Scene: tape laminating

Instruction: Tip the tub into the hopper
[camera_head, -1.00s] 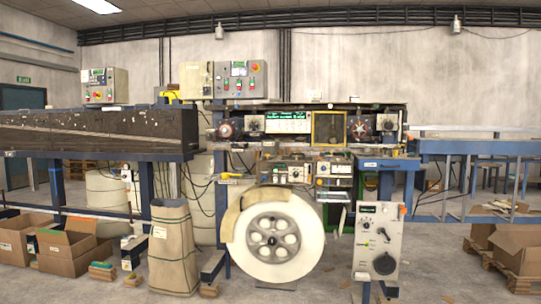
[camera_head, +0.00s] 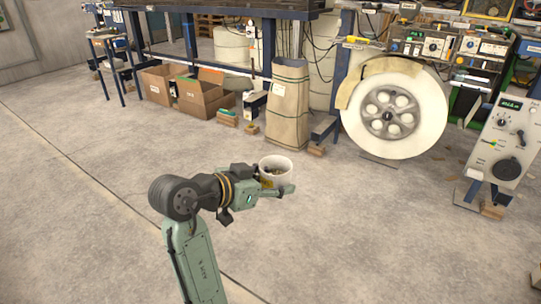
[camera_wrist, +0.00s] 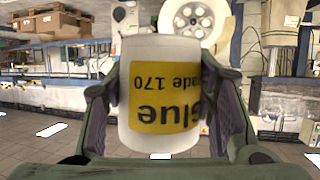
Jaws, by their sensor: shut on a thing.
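My gripper (camera_head: 279,188) is shut on a white round tub (camera_head: 275,165) and holds it above open floor. The tub looks upright in the head view, with its open top showing dark grains inside. In the wrist view the tub (camera_wrist: 160,52) sits between both fingers, its yellow label (camera_wrist: 165,95) reading upside down, with "Glue" and "170" legible. I cannot make out a hopper in either current view.
A machine with a large white wheel (camera_head: 392,114) stands at the back right, next to a grey control box (camera_head: 500,145). A tan sack (camera_head: 288,103) and cardboard boxes (camera_head: 205,94) stand at the back. The concrete floor (camera_head: 360,235) around my arm is clear.

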